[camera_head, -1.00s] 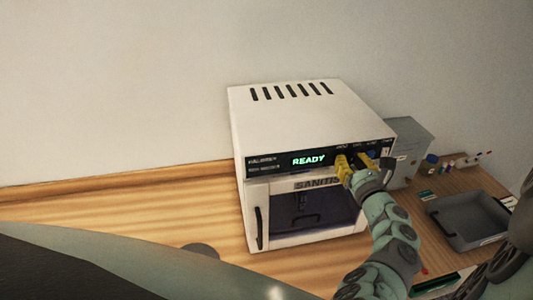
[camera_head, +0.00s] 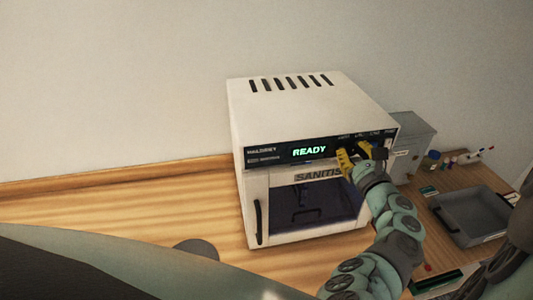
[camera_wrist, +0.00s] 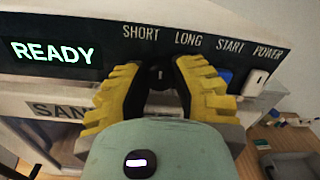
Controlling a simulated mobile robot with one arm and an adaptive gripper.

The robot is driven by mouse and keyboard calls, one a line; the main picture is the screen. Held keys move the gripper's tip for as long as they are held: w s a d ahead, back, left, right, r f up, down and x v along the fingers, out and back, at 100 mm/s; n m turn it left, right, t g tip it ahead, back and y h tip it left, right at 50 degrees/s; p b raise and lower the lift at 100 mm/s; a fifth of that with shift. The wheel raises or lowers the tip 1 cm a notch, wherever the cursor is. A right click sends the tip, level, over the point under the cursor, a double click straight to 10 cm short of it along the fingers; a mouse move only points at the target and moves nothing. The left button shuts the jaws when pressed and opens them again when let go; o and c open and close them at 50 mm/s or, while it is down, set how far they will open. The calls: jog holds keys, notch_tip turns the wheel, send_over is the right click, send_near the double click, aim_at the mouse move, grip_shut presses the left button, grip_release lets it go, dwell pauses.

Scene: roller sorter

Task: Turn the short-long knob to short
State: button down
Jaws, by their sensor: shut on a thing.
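The sanitiser (camera_head: 310,110) is a white box with a dark control panel along its upper front. In the wrist view, the panel (camera_wrist: 215,28) reads SHORT, LONG, START and POWER. The dark short-long knob (camera_wrist: 159,74) lies below and between the SHORT and LONG labels. My gripper (camera_wrist: 160,85) is shut on the knob, one yellow ribbed finger on each side. The fingers hide much of the knob, so I cannot tell its exact setting. In the head view, my gripper (camera_head: 353,154) is at the panel's right part, right of the green READY display (camera_head: 309,151).
A blue button (camera_wrist: 225,77) and a white power switch (camera_wrist: 255,82) sit close to the right finger. The closed sanitiser door (camera_head: 285,205) is below the panel.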

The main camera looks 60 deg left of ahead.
jog(key=c, duration=1)
grip_release()
jog(key=shift+o, duration=0.2)
jog(key=v, duration=1.2)
jog(key=shift+w+r, duration=0.1)
